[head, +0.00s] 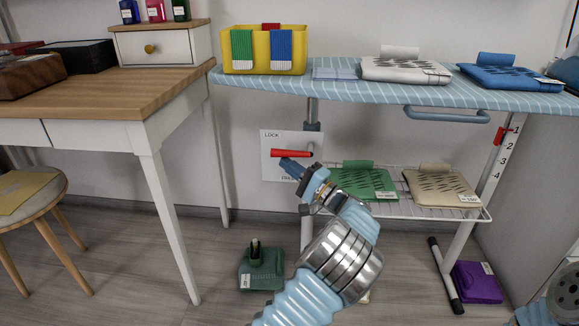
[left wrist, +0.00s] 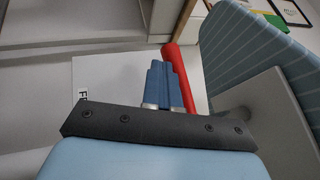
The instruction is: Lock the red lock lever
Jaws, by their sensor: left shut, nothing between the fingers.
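The red lock lever (head: 292,153) is a short bar in front of a white placard (head: 270,170) under the ironing board. It lies nearly level in the head view, reaching left from its mount by the leg. The placard reads LOCK at the top; a lower word is partly hidden by my gripper. My left gripper (head: 287,165) is shut and empty, its blue fingertips just below the lever. In the left wrist view the shut fingers (left wrist: 162,82) are close beside the red lever (left wrist: 184,76). I cannot tell whether they touch it.
The striped ironing board (head: 340,92) is above the lever and carries a yellow bin (head: 232,66) and folded clothes. A wire shelf (head: 420,213) holding a green (head: 377,183) and a beige folded garment (head: 440,188) is right of my gripper. A wooden desk (head: 125,88) stands left.

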